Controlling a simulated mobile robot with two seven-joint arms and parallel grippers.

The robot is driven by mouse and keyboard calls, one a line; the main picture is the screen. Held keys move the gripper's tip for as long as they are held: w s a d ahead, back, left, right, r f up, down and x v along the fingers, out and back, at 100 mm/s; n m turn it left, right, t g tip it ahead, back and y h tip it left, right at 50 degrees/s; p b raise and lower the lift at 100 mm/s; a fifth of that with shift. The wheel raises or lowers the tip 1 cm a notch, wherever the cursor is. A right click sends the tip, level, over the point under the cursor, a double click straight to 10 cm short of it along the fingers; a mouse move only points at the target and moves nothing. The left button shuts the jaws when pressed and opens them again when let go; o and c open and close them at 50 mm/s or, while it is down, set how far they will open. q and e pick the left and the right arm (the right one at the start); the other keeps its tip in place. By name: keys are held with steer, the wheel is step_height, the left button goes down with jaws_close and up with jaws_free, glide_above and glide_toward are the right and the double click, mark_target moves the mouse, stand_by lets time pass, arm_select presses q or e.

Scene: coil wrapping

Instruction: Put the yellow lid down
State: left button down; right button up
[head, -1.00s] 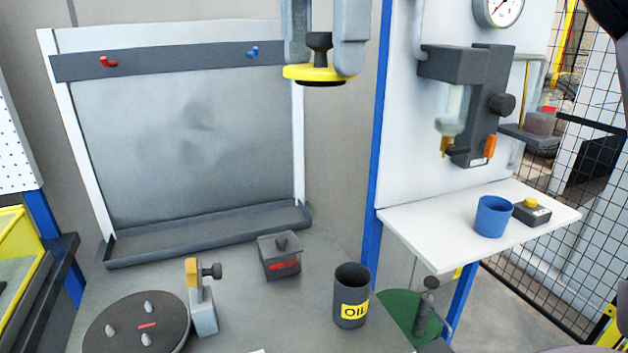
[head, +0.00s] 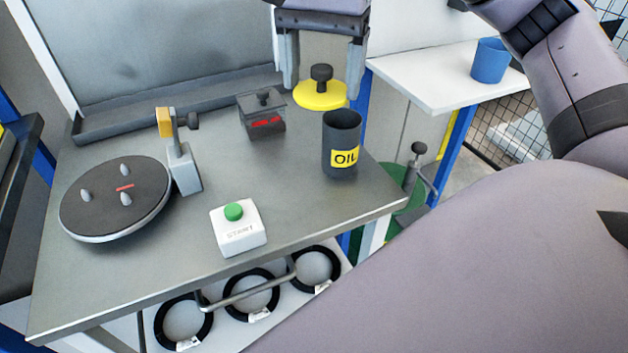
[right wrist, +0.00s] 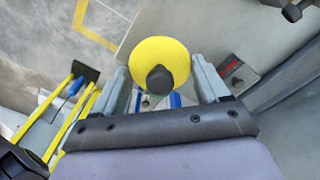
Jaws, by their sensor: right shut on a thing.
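The yellow lid (head: 318,98) is a round disc with a black knob, behind the oil can and near the table's back right edge. It also shows in the right wrist view (right wrist: 160,52). My right gripper (head: 321,88) is shut on the yellow lid from above, one finger on each side of it. The fingers look widely spaced about the knob, and the exact contact is hard to see. I cannot tell whether the lid touches the table. The dark oil can (head: 341,155) stands upright with its top open. My left gripper is not in view.
The grey table (head: 300,200) holds a small dark box (head: 262,118), a clamp post (head: 184,168), a round turntable (head: 115,205) and a green start button (head: 234,211). Black coils (head: 251,292) hang below. A blue cup (head: 489,60) stands on a white shelf (head: 430,85).

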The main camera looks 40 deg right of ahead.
step_height(320, 180, down, 20)
steer(key=shift+r, duration=0.15)
steer(key=shift+b, duration=0.3)
steer(key=o, duration=1)
steer(key=shift+o, duration=0.2)
